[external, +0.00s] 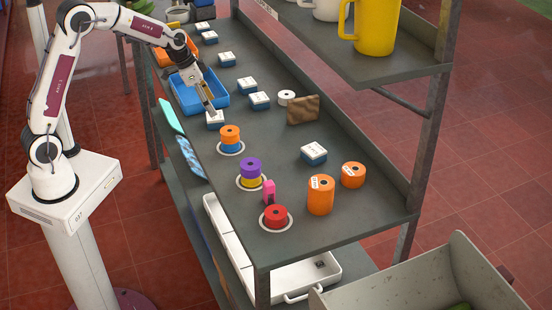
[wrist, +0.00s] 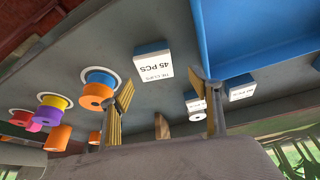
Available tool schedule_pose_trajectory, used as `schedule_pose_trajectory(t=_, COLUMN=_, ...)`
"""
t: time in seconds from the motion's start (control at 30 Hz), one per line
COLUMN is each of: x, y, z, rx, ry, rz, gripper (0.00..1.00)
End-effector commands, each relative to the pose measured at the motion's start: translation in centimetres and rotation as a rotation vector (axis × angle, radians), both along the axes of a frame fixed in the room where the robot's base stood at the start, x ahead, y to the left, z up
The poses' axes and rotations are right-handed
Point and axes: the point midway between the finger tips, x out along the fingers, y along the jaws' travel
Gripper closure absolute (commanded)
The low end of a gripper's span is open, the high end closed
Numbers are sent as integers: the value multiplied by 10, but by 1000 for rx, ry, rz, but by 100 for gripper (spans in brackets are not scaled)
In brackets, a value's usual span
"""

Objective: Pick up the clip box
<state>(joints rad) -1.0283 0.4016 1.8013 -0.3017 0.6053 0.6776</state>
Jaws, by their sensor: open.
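Several clip boxes with white tops and blue sides stand on the grey shelf; the task does not say which one. The nearest clip box (external: 214,121) is just below my gripper (external: 209,108), partly hidden by its fingers. In the wrist view this clip box (wrist: 153,62), with "45 PCS" on its white face, appears between and beyond the fingertips of my gripper (wrist: 164,88). My gripper is open, with nothing between its fingers. It looks apart from the box, though the exact gap cannot be told.
A blue tray (external: 199,91) lies right beside the box. An orange and blue spool stack (external: 230,138) stands on the other side. More clip boxes (external: 259,100), a white roll (external: 286,97) and a brown block (external: 303,110) are farther back. An upper shelf (external: 365,68) overhangs the right.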

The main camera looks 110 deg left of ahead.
Motion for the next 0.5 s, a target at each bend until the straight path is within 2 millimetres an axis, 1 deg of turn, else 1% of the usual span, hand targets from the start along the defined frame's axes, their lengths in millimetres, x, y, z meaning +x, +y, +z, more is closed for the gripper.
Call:
schedule_pose_trajectory(t=0.1, x=1, y=1, z=-3, rx=0, ry=0, rz=0, gripper=38)
schedule_pose_trajectory(t=0.37, x=1, y=1, z=-3, rx=1, ry=-1, rz=0, gripper=38)
schedule_pose_trajectory(t=0.5, x=2, y=0, z=-8, rx=0, ry=0, rz=0, gripper=38)
